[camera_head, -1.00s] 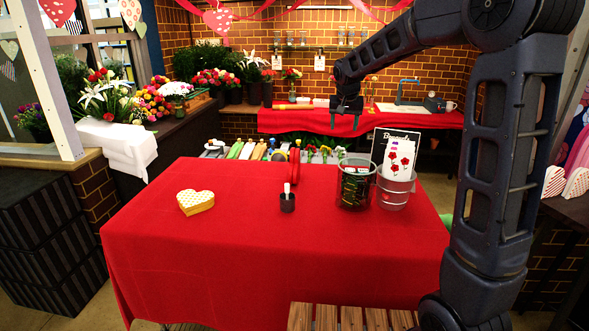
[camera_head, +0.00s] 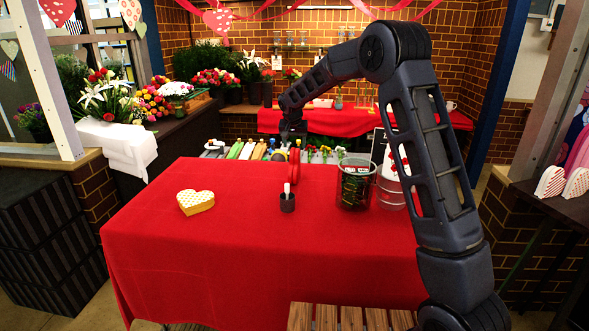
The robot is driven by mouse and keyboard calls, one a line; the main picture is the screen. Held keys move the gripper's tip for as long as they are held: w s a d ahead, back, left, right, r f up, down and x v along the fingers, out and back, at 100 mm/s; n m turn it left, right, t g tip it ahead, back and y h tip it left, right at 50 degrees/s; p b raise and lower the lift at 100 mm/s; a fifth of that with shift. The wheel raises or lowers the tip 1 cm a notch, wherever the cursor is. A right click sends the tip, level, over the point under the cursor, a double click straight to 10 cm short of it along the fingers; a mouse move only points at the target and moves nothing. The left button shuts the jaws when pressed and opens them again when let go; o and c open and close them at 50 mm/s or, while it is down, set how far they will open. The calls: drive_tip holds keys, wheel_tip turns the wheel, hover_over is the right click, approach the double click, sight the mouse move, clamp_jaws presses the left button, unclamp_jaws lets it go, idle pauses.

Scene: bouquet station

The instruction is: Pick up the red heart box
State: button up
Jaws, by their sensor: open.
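A heart-shaped box (camera_head: 195,202) with yellow sides and a pale, patterned lid lies on the left part of the red-covered table (camera_head: 240,255). No plainly red heart box shows on this table.
The table's front and left are clear.

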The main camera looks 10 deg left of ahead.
sight(294, 152)
drive_tip(key=shift+x, duration=4.4)
drive_tip(key=shift+s+a, duration=0.1)
drive_tip(key=c, duration=1.2)
drive_tip(key=shift+r, duration=0.1)
